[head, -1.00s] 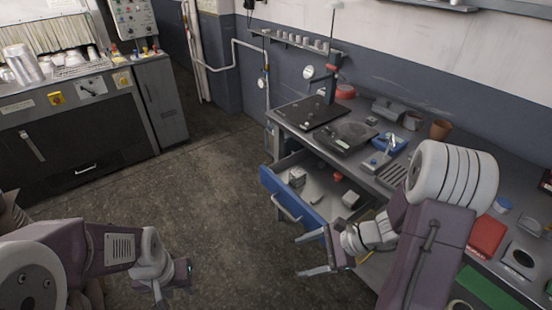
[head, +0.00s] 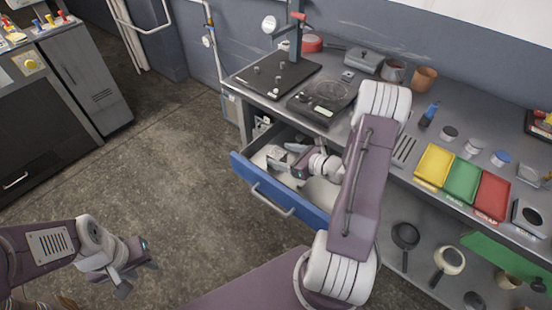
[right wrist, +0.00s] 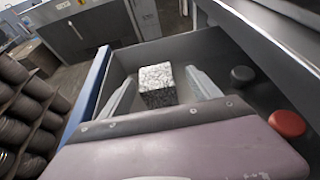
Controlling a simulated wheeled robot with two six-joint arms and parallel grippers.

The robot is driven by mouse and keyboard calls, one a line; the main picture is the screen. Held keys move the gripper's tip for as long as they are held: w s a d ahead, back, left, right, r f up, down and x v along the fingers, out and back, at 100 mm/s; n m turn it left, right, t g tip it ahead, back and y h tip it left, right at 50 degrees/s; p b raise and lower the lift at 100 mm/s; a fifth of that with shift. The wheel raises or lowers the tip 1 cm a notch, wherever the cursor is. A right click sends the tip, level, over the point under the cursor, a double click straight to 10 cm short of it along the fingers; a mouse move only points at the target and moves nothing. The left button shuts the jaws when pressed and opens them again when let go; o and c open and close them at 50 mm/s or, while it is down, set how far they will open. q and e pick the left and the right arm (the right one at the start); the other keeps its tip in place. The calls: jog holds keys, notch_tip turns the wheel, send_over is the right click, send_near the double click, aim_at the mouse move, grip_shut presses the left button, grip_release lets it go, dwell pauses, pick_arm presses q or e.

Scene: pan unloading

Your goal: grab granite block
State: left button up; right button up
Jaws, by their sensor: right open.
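The granite block (right wrist: 157,87) is a speckled grey-and-white cube inside the drawer, seen in the right wrist view. My right gripper (right wrist: 161,76) is open, with one finger on each side of the block and visible gaps to it. In the head view my right gripper (head: 286,162) reaches down into the open blue-fronted drawer (head: 285,198), and the arm and fingers cover much of the inside. My left gripper (head: 136,275) hangs over the floor at the lower left, away from the drawer; its jaw opening is unclear.
A red round piece (right wrist: 287,124) and a dark round piece (right wrist: 243,75) lie to the block's right. The workbench (head: 425,135) above holds a scale (head: 322,98), yellow (head: 434,164), green and red trays. Floor left of the drawer is clear.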

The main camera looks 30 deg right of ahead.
aim_at(270, 153)
jog(key=shift+w+a+f, duration=0.2)
jog(key=shift+w+a, duration=0.2)
jog(key=shift+w, duration=0.1)
jog(key=x, duration=0.4)
jog(key=shift+w+a+f, duration=0.15)
grip_shut()
